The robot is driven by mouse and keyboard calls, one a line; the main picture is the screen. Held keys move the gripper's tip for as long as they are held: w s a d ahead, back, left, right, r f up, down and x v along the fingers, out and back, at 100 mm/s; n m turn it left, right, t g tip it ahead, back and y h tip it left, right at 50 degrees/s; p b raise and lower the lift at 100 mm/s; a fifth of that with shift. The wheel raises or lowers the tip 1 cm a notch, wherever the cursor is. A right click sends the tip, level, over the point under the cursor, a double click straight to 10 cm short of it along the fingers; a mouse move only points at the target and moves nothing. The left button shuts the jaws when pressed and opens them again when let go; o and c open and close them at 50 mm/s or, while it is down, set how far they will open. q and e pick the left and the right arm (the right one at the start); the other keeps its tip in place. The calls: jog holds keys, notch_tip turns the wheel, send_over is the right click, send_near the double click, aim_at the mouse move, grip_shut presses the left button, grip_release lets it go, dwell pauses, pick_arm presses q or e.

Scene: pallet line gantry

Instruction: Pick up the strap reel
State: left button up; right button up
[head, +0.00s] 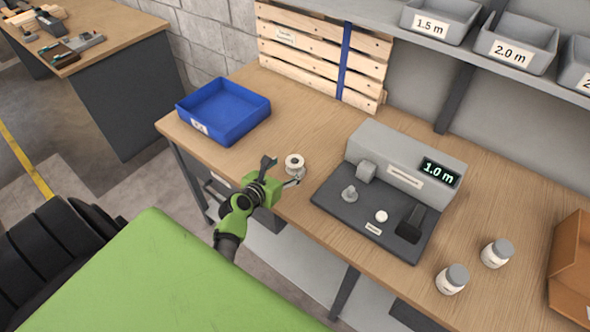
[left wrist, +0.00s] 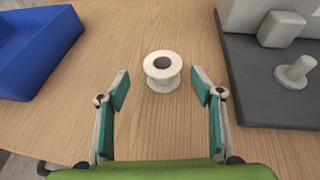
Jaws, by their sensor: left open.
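The strap reel (head: 294,162) is a small white spool with a dark centre hole, upright on the wooden bench. In the left wrist view the reel (left wrist: 163,70) stands just beyond my fingertips, roughly centred between them. My left gripper (head: 283,172) is at the bench's front edge beside the reel, and its fingers are spread wide and empty. In the left wrist view the gripper (left wrist: 160,88) shows both fingers apart, not touching the reel. My right gripper is not in view.
A blue tray (head: 262,102) stands to the left of the reel. A dark machine base (head: 330,190) with a grey display housing (head: 375,145) reading 1.0 m is at the right. Two white jars (head: 452,283) and a brown box (head: 572,270) stand farther right. Bare wood surrounds the reel.

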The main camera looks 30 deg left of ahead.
aim_at(292, 165)
pick_arm(q)
jog(key=shift+w+f, duration=0.2)
jog(key=shift+w, duration=0.3)
jog(key=shift+w+f+b, duration=0.2)
jog(key=shift+b, duration=0.3)
jog(key=b+x, duration=0.3)
jog(key=x, duration=0.1)
jog(key=shift+s+d+f, duration=0.15)
jog(key=shift+d+f, duration=0.05)
jog(key=shift+w, duration=0.35)
jog(key=c, duration=1.2)
